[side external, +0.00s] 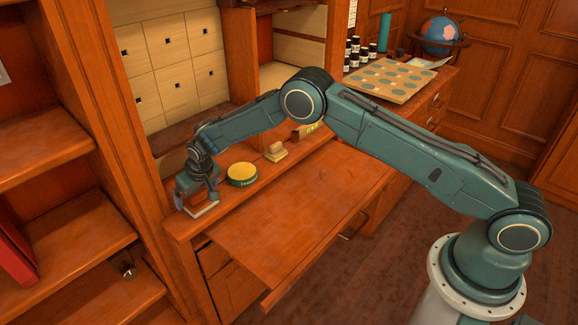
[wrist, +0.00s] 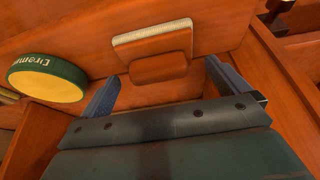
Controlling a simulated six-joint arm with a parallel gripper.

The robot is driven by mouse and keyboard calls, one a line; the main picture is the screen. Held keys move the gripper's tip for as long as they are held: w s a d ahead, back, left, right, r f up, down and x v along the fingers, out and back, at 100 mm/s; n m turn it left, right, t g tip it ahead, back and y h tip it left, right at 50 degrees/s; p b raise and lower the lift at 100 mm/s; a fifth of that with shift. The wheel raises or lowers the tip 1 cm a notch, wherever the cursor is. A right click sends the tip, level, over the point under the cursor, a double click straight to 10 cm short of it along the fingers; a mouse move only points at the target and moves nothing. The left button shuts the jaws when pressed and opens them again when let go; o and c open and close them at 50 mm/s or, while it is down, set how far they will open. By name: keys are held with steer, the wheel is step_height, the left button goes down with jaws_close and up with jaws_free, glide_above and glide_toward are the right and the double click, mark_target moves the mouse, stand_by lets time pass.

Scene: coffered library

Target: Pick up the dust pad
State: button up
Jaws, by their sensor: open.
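The dust pad appears to be a flat block with a pale fuzzy edge and a raised orange-brown grip (wrist: 153,48), lying on the wooden ledge. In the side view its pale edge (side external: 205,209) shows just under my gripper (side external: 194,196), at the ledge's left end. In the wrist view, my gripper (wrist: 165,88) is open, with one blue finger to the left of the pad's grip and one to the right. The fingers hold nothing. The side view does not show clearly how high they are above the ledge.
A round green tin with a yellow top (side external: 242,174) stands close to the right of my gripper, and left in the wrist view (wrist: 48,80). A pale block with a knob (side external: 275,151) lies beyond it. The pull-out desk board (side external: 300,210) is clear. Wooden shelves (side external: 60,145) stand at left.

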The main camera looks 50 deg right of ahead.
steer(key=shift+x, duration=1.1)
steer(key=shift+c, duration=0.4)
steer(key=c, duration=0.8)
steer(key=shift+r, duration=0.2)
steer(key=shift+c, duration=0.2)
step_height(320, 180, up, 20)
steer(key=shift+f, duration=0.2)
